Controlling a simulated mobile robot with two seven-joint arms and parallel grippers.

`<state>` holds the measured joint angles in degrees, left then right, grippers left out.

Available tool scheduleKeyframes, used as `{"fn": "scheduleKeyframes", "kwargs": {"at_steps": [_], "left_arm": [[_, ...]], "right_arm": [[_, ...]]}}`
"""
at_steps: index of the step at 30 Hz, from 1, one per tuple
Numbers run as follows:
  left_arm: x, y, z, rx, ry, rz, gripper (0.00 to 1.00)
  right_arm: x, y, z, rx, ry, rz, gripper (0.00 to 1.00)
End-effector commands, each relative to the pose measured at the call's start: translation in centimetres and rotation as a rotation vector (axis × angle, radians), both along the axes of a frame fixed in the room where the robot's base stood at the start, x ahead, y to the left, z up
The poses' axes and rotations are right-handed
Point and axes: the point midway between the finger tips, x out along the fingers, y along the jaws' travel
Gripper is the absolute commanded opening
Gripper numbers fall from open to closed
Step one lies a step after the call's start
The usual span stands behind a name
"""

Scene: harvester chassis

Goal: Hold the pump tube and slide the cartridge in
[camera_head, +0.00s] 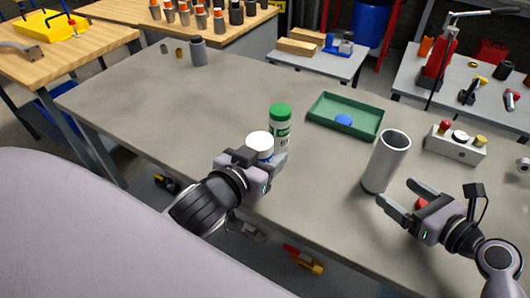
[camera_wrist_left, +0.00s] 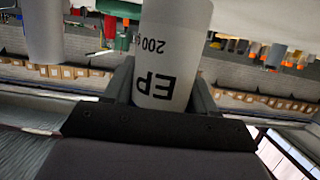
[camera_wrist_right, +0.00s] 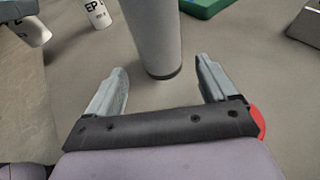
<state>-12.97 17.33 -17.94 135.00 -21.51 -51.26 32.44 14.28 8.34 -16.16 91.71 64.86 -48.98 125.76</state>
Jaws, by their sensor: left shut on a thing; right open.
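The pump tube (camera_head: 385,165) is a plain grey open-topped cylinder standing upright on the table; it also shows in the right wrist view (camera_wrist_right: 155,35). My right gripper (camera_head: 398,195) is open and empty, low beside the tube. In the right wrist view its fingers (camera_wrist_right: 162,75) point at the tube's base, which is in line with the gap between them. My left gripper (camera_head: 262,165) is shut on a white-topped cartridge (camera_head: 260,142), left of the tube and apart from it. The left wrist view shows its "EP 200" lettering (camera_wrist_left: 160,70). A green-capped cartridge (camera_head: 280,125) stands just behind it.
A green tray (camera_head: 322,117) with a blue disc (camera_head: 343,119) lies behind the tube. A box with coloured knobs (camera_head: 455,150) is at the right. A red thing (camera_head: 421,203) shows by my right gripper.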

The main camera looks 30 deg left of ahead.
Motion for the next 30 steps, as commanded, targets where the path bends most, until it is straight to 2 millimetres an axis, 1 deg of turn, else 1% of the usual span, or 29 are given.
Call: {"fn": "scheduleKeyframes", "kwargs": {"at_steps": [1, 5, 6, 7, 12, 15, 26, 27, 29, 30], "left_arm": [[0.0, 0.0, -1.2, 0.0, -0.002, 0.0, 0.16], [0.0, 0.0, -2.6, 0.0, -0.003, 0.0, 0.16], [0.0, 0.0, -2.0, 0.0, -0.004, 0.0, 0.16], [0.0, 0.0, -1.8, 0.0, -0.003, 0.0, 0.16], [0.0, 0.0, -1.9, 0.0, -0.003, 0.0, 0.16], [0.0, 0.0, -2.0, 0.0, -0.003, 0.0, 0.16], [0.0, 0.0, -2.0, 0.0, -0.003, 0.0, 0.16], [0.0, 0.0, -2.0, 0.0, -0.003, 0.0, 0.16], [0.0, 0.0, -2.0, 0.0, -0.003, 0.0, 0.16], [0.0, 0.0, -2.0, 0.0, -0.003, 0.0, 0.16]], "right_arm": [[0.5, 0.7, -0.8, 0.003, -0.002, 0.0, 0.85], [1.5, 2.3, -1.3, 0.003, -0.003, 0.001, 0.85], [1.9, 2.7, -0.9, 0.002, -0.001, -0.001, 0.85], [2.1, 3.0, -1.0, 0.003, 0.0, -0.002, 0.85], [3.0, 4.4, -1.6, 0.002, 0.001, -0.001, 0.85], [3.4, 4.9, -1.8, 0.001, -0.001, -0.001, 0.85], [3.6, 5.2, -1.9, 0.0, -0.002, -0.001, 0.85], [3.6, 5.2, -1.9, 0.0, -0.002, -0.001, 0.82], [3.6, 5.2, -1.9, 0.0, -0.002, -0.001, 0.63], [3.6, 5.2, -1.9, 0.0, -0.002, -0.001, 0.5]]}}
